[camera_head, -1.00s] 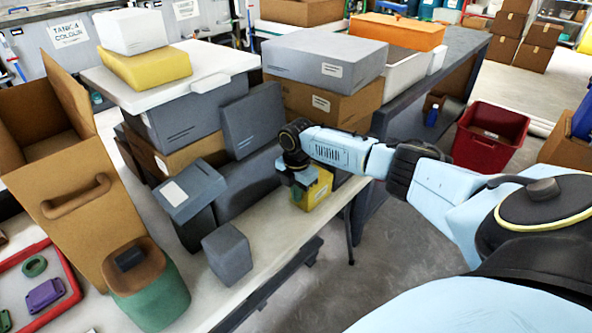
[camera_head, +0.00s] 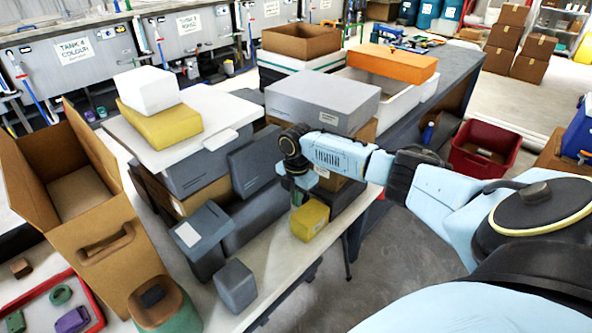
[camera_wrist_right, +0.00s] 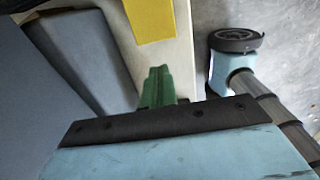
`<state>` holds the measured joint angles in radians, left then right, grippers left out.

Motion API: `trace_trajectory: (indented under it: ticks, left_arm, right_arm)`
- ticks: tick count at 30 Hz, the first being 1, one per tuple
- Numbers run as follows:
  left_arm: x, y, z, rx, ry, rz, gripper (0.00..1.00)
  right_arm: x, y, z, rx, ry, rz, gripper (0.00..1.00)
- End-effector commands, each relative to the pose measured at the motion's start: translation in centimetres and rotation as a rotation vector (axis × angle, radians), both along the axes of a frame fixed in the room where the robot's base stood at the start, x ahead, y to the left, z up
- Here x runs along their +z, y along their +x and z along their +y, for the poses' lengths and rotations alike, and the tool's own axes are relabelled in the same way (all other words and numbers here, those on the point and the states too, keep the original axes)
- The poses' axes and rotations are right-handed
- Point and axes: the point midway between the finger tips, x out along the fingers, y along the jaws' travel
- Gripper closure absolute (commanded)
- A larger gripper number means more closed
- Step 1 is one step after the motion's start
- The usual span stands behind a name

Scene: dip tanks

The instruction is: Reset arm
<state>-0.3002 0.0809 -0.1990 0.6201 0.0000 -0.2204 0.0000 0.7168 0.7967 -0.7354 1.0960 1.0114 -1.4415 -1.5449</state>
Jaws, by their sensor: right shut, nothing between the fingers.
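My right gripper (camera_head: 297,196) hangs over the near right part of the table, just left of a small yellow block (camera_head: 310,219). In the right wrist view its green fingers (camera_wrist_right: 157,88) are together with nothing between them. The yellow block shows at the top of that view (camera_wrist_right: 150,18), apart from the fingertips. The right arm reaches in from the right side of the head view. My left gripper is not in view.
Grey boxes (camera_head: 258,160) stand left of the gripper, and a large grey box (camera_head: 322,100) is behind it. An open cardboard box (camera_head: 100,235) stands at the left. A red bin (camera_head: 486,150) sits on the floor at right. Bare tabletop (camera_head: 275,252) lies in front.

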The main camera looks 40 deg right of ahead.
Motion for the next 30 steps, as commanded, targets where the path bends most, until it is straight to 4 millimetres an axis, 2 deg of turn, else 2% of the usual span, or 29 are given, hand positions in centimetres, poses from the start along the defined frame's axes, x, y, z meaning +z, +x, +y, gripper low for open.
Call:
trace_trajectory:
  ticks: [1, 3, 9, 20, 23, 26, 30]
  left_arm:
    - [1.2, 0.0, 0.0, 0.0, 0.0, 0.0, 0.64]
    - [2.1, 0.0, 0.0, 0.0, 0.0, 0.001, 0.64]
    - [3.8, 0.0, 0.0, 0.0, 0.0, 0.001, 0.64]
    - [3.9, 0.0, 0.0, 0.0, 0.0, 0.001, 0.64]
    - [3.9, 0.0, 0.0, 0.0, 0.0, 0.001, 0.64]
    - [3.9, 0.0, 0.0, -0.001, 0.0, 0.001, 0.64]
    - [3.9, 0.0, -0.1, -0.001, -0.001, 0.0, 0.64]
  right_arm:
    - [1.2, 0.0, 0.0, 0.0, 0.0, 0.0, 1.0]
    - [2.1, -0.1, -0.1, -0.001, 0.0, 0.0, 1.0]
    - [3.8, -0.1, -0.1, -0.002, 0.0, 0.0, 1.0]
    - [3.6, -0.3, 0.3, -0.002, 0.001, 0.002, 1.0]
    - [2.2, -1.1, 2.8, -0.003, 0.005, 0.009, 1.0]
    - [-0.3, -3.0, 7.5, -0.023, 0.018, 0.015, 1.0]
    - [-3.2, -7.3, 15.3, -0.119, 0.055, -0.004, 1.0]
